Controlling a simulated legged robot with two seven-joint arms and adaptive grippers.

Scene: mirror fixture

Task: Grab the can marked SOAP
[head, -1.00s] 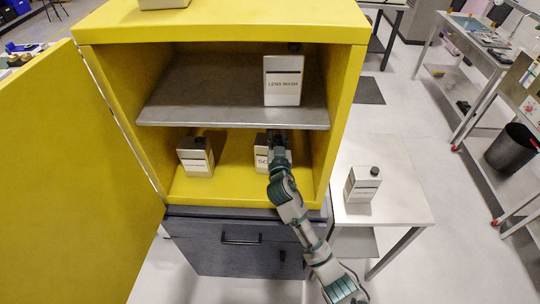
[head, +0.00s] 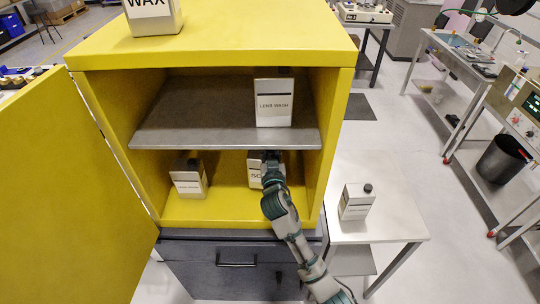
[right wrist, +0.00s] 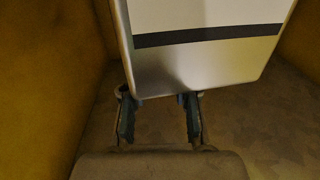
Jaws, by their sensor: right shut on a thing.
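A metal can with a white label starting "SO" (head: 254,172) stands on the lower level of the yellow cabinet, right of centre. My right gripper and arm hide the rest of its label. My right gripper (head: 270,157) is at the can's upper right part in the head view. The exact contact is partly hidden. My left gripper is not in view.
A LENS WASH can (head: 274,103) stands on the grey shelf (head: 190,125) above my right gripper. Another can (head: 188,180) stands lower left. A WAX can (head: 152,15) is on the cabinet top (head: 240,45). The yellow door (head: 70,180) is open. A can (head: 356,203) sits on the side table (head: 395,220).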

